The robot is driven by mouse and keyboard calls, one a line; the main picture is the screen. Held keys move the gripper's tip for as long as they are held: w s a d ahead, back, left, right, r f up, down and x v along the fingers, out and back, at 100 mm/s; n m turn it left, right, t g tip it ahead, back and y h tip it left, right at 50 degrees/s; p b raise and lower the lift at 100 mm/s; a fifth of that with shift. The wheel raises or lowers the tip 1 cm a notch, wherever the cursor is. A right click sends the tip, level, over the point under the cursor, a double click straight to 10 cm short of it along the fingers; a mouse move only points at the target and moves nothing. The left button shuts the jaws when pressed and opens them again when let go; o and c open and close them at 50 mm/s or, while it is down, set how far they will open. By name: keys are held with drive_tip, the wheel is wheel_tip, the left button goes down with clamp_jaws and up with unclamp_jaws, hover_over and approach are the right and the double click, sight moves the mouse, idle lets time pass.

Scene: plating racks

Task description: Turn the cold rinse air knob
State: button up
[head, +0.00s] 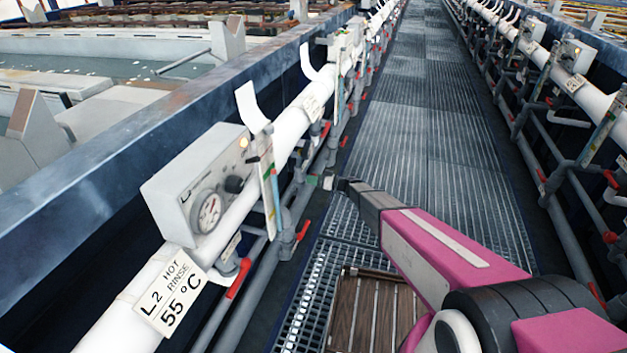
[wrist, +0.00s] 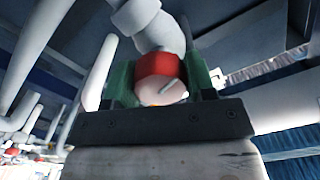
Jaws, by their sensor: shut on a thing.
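In the wrist view, a red knob (wrist: 158,64) with a pale round end sits on a grey-white pipe fitting. My gripper (wrist: 160,80) has its green fingers on either side of the knob and is shut on it. In the head view, my gripper (head: 321,182) is at the pipework on the left side of the walkway, past the hot rinse label. The knob is hidden there. No cold rinse label can be read in either view.
A white pipe (head: 232,215) runs along the tank edge, with a gauge box (head: 202,185) and a label (head: 171,292) reading "L2 HOT RINSE 55 °C". Red valve handles (head: 239,278) hang below. The grated walkway (head: 425,130) is clear ahead. A wooden slatted platform (head: 375,315) lies near me.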

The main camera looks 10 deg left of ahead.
drive_tip(key=m, duration=0.4)
drive_tip(key=shift+m, duration=0.3)
drive_tip(key=m, duration=0.3)
drive_tip(key=shift+m, duration=0.4)
drive_tip(key=m, duration=1.3)
drive_tip(key=shift+m, duration=0.3)
drive_tip(key=m, duration=0.6)
drive_tip(key=shift+m, duration=0.3)
drive_tip(key=o, duration=0.9)
drive_tip(key=shift+d, duration=0.15)
